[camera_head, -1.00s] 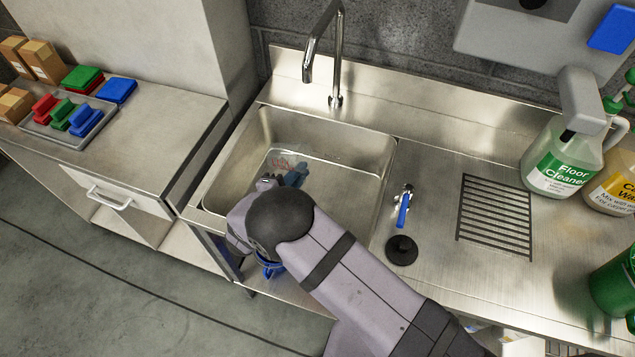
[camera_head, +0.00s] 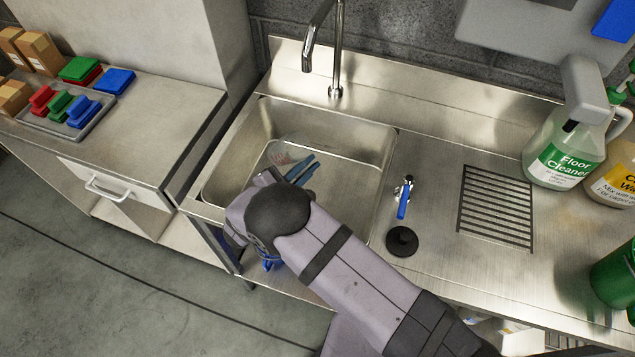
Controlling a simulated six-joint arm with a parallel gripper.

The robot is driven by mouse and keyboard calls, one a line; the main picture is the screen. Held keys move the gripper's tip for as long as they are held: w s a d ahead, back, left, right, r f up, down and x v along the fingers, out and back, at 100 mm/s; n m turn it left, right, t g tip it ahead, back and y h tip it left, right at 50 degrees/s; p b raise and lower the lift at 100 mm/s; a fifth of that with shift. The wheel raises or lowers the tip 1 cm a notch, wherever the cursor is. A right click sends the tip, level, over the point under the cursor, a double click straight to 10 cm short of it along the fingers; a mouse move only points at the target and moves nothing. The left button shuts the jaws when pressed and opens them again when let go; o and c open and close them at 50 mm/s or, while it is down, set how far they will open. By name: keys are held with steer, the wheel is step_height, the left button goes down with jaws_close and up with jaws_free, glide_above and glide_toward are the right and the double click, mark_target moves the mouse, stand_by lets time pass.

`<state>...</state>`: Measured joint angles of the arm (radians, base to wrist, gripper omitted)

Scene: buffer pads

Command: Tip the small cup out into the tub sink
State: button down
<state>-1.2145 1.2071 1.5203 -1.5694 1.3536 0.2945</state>
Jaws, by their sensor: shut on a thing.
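The tub sink (camera_head: 345,138) is a steel basin left of the middle. My gripper (camera_head: 308,166) reaches into the view above its basin, with blue-grey fingers pointing up and right. A faint clear thing with a reddish mark, which looks like the small cup (camera_head: 284,158), shows at the left of the fingers. My gripper is shut on it. Its outline is hard to make out against the steel, and I cannot tell its tilt or what is in it. My wrist hides the front left of the basin.
The faucet (camera_head: 336,60) stands behind the basin. A blue-handled valve (camera_head: 404,198), a black stopper (camera_head: 402,241) and a grate (camera_head: 497,207) are on the right counter. A floor cleaner bottle (camera_head: 563,150) stands farther right.

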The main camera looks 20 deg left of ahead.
mark_target(297, 158)
steer(key=shift+w+a+r+n+t+h+b, duration=0.15)
steer(key=shift+a+n+t+h+b, duration=0.3)
steer(key=shift+n+b, duration=0.75)
steer(key=shift+s+a+r+n+t+h+b, duration=0.1)
steer(key=shift+a+r+n+t+h+b, duration=0.15)
steer(key=shift+a+n+b, duration=0.65)
steer(key=shift+w+a+r+n+t+h+b, duration=0.15)
steer(key=shift+n+h+b, duration=0.25)
steer(key=shift+n+b, duration=1.05)
steer(key=shift+s, duration=0.1)
